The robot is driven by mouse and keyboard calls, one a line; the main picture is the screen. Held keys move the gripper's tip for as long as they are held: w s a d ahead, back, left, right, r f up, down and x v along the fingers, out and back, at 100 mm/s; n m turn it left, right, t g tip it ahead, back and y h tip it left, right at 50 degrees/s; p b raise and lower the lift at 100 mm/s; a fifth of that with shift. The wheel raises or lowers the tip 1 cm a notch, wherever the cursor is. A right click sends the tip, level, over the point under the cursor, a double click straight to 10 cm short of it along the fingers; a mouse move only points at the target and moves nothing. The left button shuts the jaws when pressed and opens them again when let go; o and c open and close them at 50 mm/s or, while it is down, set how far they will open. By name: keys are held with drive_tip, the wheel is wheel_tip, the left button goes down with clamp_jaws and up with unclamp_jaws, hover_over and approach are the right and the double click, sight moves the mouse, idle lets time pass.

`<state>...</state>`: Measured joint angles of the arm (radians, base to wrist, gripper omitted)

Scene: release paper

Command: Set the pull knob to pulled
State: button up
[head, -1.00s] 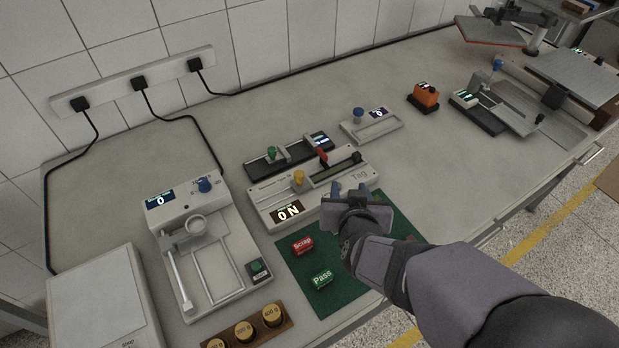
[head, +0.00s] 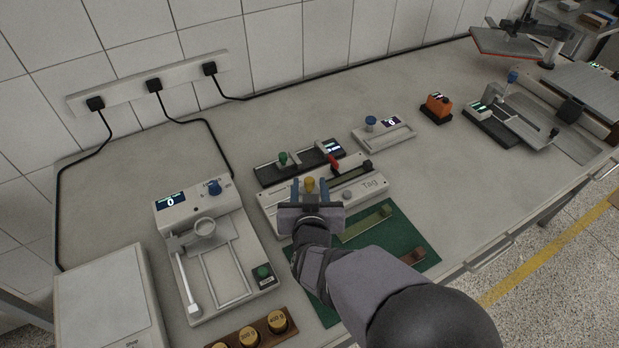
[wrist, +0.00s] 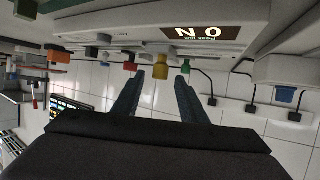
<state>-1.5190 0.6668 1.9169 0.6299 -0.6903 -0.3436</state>
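The yellow knob (head: 310,184) stands on the light grey tester marked "Tag" (head: 372,190). In the wrist view, which is upside down, the yellow knob (wrist: 161,68) shows beyond my fingertips, below the tester's display (wrist: 201,33) reading 0 N. My gripper (head: 310,187) is open, with one blue finger on each side of the knob. The wrist view of my gripper (wrist: 160,80) shows gaps between the knob and both fingers, so it is not gripped. How far the knob sticks out is hard to tell.
A red lever (head: 333,162) stands close behind the knob. A black unit with a green knob (head: 283,158) is behind the tester. A scale with a blue knob (head: 214,187) stands to the left. A green mat (head: 405,235) lies under my arm with two bars on it.

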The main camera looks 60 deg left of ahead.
sight(309, 182)
drive_tip(key=shift+p+x, duration=0.3)
drive_tip(key=shift+x, duration=1.35)
drive_tip(key=shift+f, duration=0.1)
